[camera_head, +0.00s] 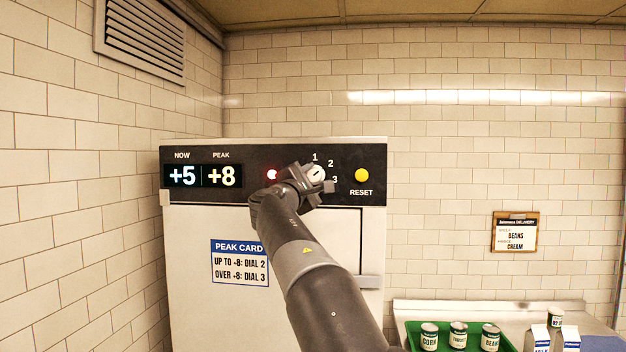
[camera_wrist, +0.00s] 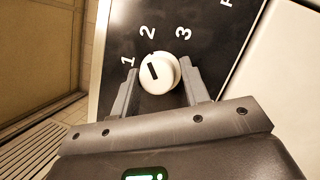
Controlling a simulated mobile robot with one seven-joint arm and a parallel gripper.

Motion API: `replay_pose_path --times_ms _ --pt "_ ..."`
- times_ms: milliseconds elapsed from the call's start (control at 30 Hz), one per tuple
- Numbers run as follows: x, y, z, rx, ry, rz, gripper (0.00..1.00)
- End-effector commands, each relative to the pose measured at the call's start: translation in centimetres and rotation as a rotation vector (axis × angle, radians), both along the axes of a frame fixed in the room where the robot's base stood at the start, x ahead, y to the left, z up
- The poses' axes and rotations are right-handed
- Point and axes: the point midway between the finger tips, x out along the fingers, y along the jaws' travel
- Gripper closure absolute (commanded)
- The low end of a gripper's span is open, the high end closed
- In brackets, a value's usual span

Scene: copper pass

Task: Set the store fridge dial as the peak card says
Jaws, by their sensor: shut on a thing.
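The store fridge (camera_head: 200,245) stands ahead with a black control panel. Its displays (camera_head: 202,176) read NOW +5 and PEAK +8. The peak card (camera_head: 240,264) on its door reads up to +8: dial 2, over +8: dial 3. The white dial (camera_head: 317,174) has marks 1, 2 and 3 around it. In the wrist view the dial (camera_wrist: 166,72) has a dark pointer line slanting up on the side of 1 and 2; I cannot tell exactly which number it points at. My gripper (camera_wrist: 160,90) has its fingers on both sides of the dial and is shut on it.
A red light (camera_head: 272,174) glows left of the dial, and a yellow RESET button (camera_head: 362,175) is to its right. A delivery note (camera_head: 515,232) hangs on the wall. A green tray (camera_head: 413,333) with cans, plus cartons (camera_head: 541,337), sits at lower right.

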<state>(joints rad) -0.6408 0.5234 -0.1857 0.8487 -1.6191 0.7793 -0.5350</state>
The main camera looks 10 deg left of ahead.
Motion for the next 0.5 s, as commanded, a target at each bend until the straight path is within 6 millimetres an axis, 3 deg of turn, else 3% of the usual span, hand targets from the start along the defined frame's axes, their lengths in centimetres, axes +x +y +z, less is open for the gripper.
replay_pose_path --times_ms 133,167,300,500 --pt "-0.37 0.33 0.81 -0.001 -0.013 0.013 0.81" --pt "-0.38 0.31 0.82 -0.001 -0.013 0.013 0.56" --pt "-0.32 0.19 0.71 -0.001 -0.012 0.009 0.45" --pt "-0.18 0.07 0.46 -0.001 -0.008 0.005 0.43"
